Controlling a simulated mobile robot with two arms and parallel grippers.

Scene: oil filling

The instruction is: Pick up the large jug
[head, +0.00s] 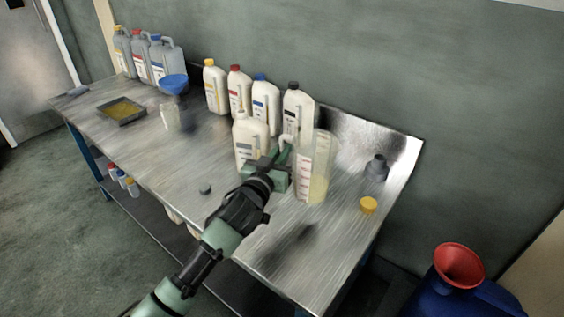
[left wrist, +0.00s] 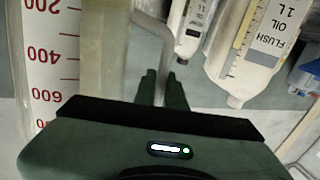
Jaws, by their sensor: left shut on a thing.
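The large jug (head: 312,183) is a clear, upright measuring jug with red markings and yellowish liquid, toward the right end of the metal bench. Its scale also shows at the left of the left wrist view (left wrist: 52,62). My left gripper (head: 279,165) is at the jug's left side, shut on its handle. In the left wrist view the two fingers (left wrist: 162,90) close around the handle bar. I cannot tell whether the jug's base touches the bench. My right gripper is not in view.
The metal bench (head: 285,262) holds a white bottle (head: 250,142) close left of the gripper and several bottles behind. A yellow cap (head: 368,205) and a grey piece (head: 376,168) lie to the right. A red funnel (head: 459,264) sits at the lower right. The bench's front right is clear.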

